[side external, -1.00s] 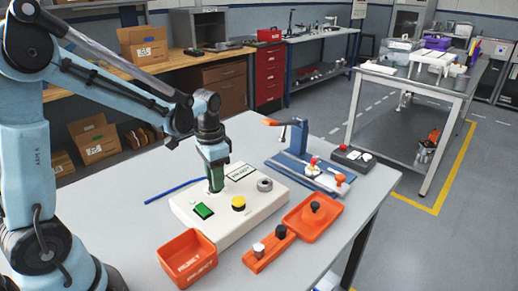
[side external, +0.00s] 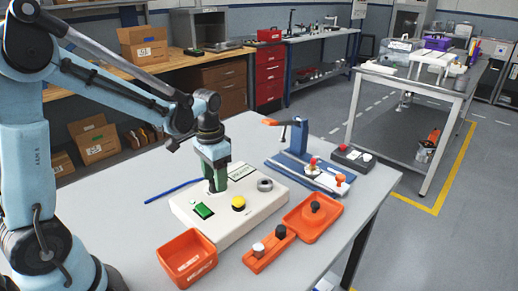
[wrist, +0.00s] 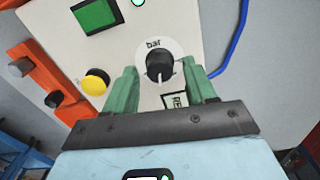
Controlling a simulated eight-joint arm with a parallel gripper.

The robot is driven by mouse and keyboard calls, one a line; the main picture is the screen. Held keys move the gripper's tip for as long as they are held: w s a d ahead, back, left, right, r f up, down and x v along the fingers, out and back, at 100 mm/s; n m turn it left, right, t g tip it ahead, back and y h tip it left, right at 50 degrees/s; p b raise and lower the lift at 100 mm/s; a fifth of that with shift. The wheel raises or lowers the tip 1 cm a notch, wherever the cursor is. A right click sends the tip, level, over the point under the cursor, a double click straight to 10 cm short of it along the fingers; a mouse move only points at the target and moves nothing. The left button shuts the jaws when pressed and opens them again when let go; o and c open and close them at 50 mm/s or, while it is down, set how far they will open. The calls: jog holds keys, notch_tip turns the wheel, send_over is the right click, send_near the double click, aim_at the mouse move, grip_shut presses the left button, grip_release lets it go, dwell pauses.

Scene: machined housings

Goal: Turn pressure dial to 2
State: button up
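The black pressure dial (wrist: 160,65) has a white pointer line and a round white plate marked "bar". In the wrist view its pointer aims toward the bottom of the picture; no scale numbers are readable. It is mounted on the cream control box (side external: 240,220). My gripper (wrist: 163,73) has green fingers, one on each side of the dial, with visible gaps between fingers and knob. It is open. In the side view my gripper (side external: 217,187) is low over the back of the box and hides the dial.
An orange bin (side external: 187,258) and orange trays (side external: 313,215) lie in front. A blue fixture (side external: 298,150) stands behind right. A blue cable (side external: 172,191) runs left.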

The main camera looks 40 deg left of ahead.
jog(key=shift+r, duration=0.1)
notch_tip(320, 180, up, 12)
dwell(0.9)
jog(key=shift+d, duration=0.1)
jog(key=s+d+f+n+t, duration=0.1)
jog(key=s+d+f+t, duration=0.3)
jog(key=s+d+t, duration=0.2)
jog(key=shift+s+d+t, duration=0.4)
jog(key=shift+s+t, duration=0.2)
